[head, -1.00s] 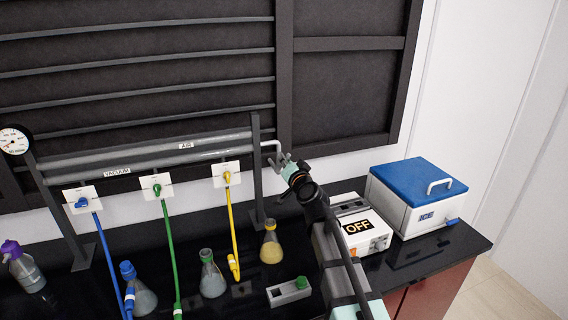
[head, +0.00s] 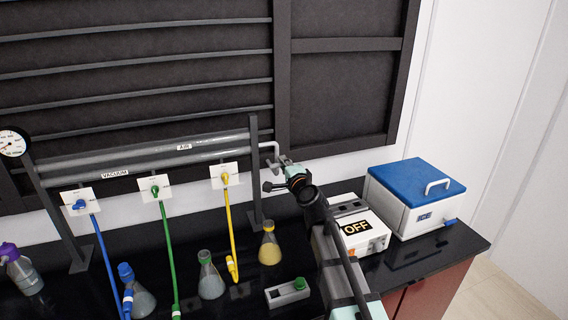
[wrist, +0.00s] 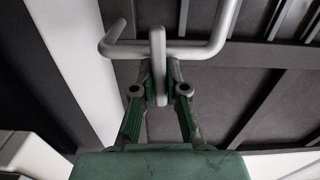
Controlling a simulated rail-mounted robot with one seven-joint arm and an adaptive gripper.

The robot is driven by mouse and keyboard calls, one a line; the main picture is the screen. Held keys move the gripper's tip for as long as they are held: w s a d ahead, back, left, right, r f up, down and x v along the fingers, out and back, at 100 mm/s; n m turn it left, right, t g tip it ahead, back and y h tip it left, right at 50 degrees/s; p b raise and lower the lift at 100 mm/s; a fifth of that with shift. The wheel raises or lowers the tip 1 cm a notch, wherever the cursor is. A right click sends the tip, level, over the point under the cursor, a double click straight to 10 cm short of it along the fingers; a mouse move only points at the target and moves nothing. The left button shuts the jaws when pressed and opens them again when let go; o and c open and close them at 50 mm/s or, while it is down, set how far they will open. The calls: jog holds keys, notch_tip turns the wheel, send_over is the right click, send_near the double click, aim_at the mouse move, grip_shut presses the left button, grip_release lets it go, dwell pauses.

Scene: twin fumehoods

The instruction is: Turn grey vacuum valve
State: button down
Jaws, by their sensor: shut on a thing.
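The grey vacuum valve (wrist: 158,62) shows in the wrist view as a grey metal handle on a bent grey pipe. My gripper (wrist: 160,88) has its two green fingers shut on the handle, one on each side of it. In the head view, my gripper (head: 280,172) is at the bent pipe by the right end of the rack. The valve is small there and mostly hidden by my gripper, so its turn angle is hard to tell.
Blue (head: 80,205), green (head: 155,189) and yellow (head: 225,178) valves with hoses sit to the left. A yellow flask (head: 270,247) stands on the bench below. A white box marked OFF (head: 362,236) and a blue-lidded ice box (head: 412,205) stand to the right.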

jog(key=shift+m, duration=0.4)
jog(key=c, duration=1.2)
grip_release()
jog(key=v, duration=1.2)
